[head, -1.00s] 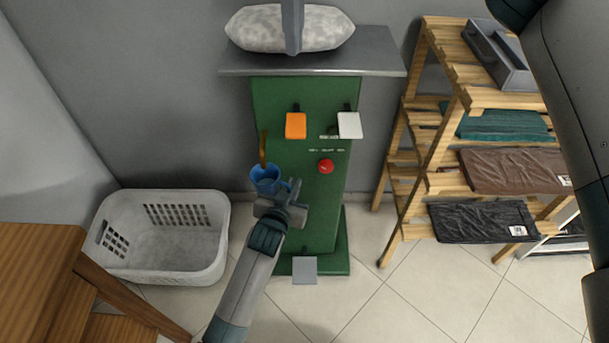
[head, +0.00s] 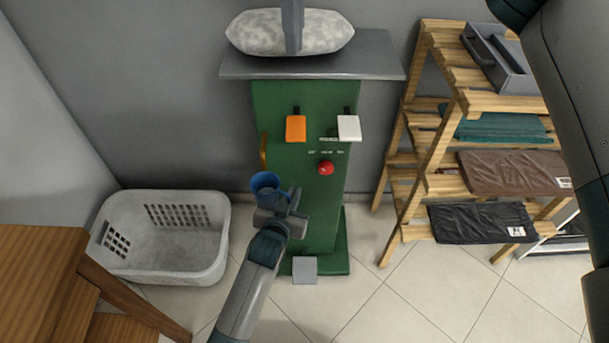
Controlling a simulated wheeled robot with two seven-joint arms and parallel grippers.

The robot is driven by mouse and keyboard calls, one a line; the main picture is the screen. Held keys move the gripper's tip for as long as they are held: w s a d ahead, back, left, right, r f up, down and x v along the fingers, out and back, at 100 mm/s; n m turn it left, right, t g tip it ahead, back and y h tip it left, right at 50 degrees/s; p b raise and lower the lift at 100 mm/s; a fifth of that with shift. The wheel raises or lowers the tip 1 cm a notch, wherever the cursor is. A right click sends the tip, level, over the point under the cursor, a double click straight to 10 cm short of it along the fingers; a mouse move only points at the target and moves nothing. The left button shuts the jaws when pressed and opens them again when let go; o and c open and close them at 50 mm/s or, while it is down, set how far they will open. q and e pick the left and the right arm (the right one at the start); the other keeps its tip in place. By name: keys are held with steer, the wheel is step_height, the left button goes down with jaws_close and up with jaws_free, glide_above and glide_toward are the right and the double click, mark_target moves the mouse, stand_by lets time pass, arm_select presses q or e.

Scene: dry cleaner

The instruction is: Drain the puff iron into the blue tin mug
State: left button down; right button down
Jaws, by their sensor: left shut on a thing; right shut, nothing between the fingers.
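The puff iron is a green cabinet (head: 298,210) with a grey top and a pale padded puff (head: 262,34). On its front are an orange pad (head: 296,128), a white pad (head: 348,128) and a red knob (head: 326,168). A brass pipe (head: 263,152) is on its left side. The blue tin mug (head: 265,181) is just below the pipe; I cannot tell whether they touch. My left gripper (head: 278,205) is shut on the mug from the near side and hides its lower part. My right arm is at the right edge; its gripper is out of view.
A grey pedal (head: 304,270) is at the cabinet's foot. A white laundry basket (head: 160,262) stands left, behind a wooden table (head: 40,265). A wooden rack (head: 466,100) with folded cloths and a grey tray stands right. Tiled floor is open in front.

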arm_select(q)
steer(key=s+p, duration=0.2)
steer(key=s, duration=0.5)
steer(key=shift+s+f+p, duration=0.3)
steer(key=shift+f+p, duration=0.05)
steer(key=shift+p, duration=0.05)
stand_by(0.6)
stand_by(0.5)
